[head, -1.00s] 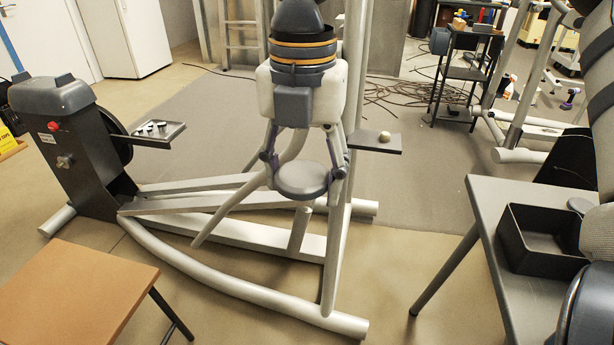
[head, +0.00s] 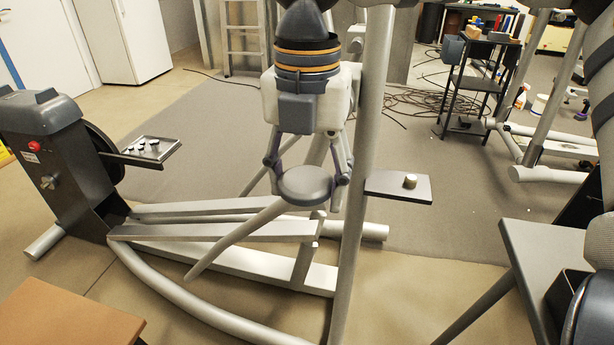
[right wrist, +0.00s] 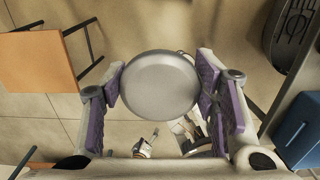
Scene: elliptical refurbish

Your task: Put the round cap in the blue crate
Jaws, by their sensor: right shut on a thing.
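My right gripper (head: 306,178) hangs fingers down in the middle of the head view. It is shut on the round cap (head: 305,188), a flat grey disc held level between the fingertips. In the right wrist view the cap (right wrist: 161,84) shows as a full circle between the purple-padded fingers. A blue box-like thing (right wrist: 300,130) is cut off at the right edge of the right wrist view, apart from the gripper. It may be the blue crate; its inside cannot be made out. My left gripper is out of view.
A grey exercise machine with a long tubular frame (head: 220,262) stands behind and below the gripper. Its small shelf (head: 385,188) bears a small round object. A wooden-topped table (head: 65,318) is at lower left. A grey table (head: 528,255) with a dark bin (head: 563,292) is at right.

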